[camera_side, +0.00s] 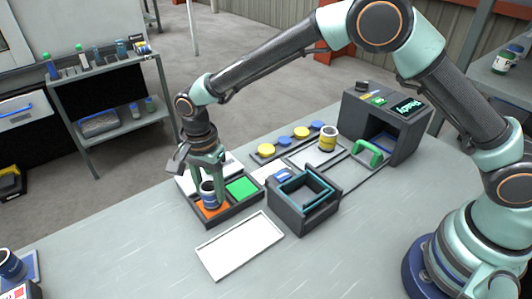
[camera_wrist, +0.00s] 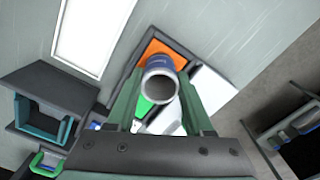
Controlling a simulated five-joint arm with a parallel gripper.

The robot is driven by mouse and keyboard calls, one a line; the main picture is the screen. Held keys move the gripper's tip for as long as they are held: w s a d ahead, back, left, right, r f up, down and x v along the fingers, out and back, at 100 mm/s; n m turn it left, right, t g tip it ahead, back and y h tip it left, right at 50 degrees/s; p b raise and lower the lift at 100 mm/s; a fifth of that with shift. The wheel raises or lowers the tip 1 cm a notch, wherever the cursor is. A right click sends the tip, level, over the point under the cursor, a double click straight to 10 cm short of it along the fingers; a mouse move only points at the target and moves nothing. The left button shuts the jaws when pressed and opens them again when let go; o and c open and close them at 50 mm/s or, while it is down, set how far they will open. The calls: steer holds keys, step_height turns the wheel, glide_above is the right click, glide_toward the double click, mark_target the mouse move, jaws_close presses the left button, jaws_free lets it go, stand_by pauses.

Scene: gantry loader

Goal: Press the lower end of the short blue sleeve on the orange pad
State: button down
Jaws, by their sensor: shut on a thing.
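The short blue sleeve (camera_side: 208,194), with a pale band and a hollow grey bore, is upright between the fingers of my gripper (camera_side: 207,168). My gripper is shut on it, and in the wrist view I look down into the sleeve (camera_wrist: 160,88). The orange pad (camera_side: 211,213) lies in a dark divided tray (camera_side: 236,209), directly below the sleeve. The orange pad also shows beyond the sleeve in the wrist view (camera_wrist: 163,47). The sleeve's lower end is at or just above the pad; I cannot tell whether they touch.
A green pad (camera_side: 242,187) lies beside the orange one. A white plate (camera_side: 240,246) lies in front, and a dark box with a teal frame (camera_side: 303,200) stands to the right. A yellow sleeve (camera_side: 328,139) and a dark machine (camera_side: 383,120) stand farther back.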

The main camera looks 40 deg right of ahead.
stand_by(0.3)
step_height(320, 180, up, 6)
stand_by(0.8)
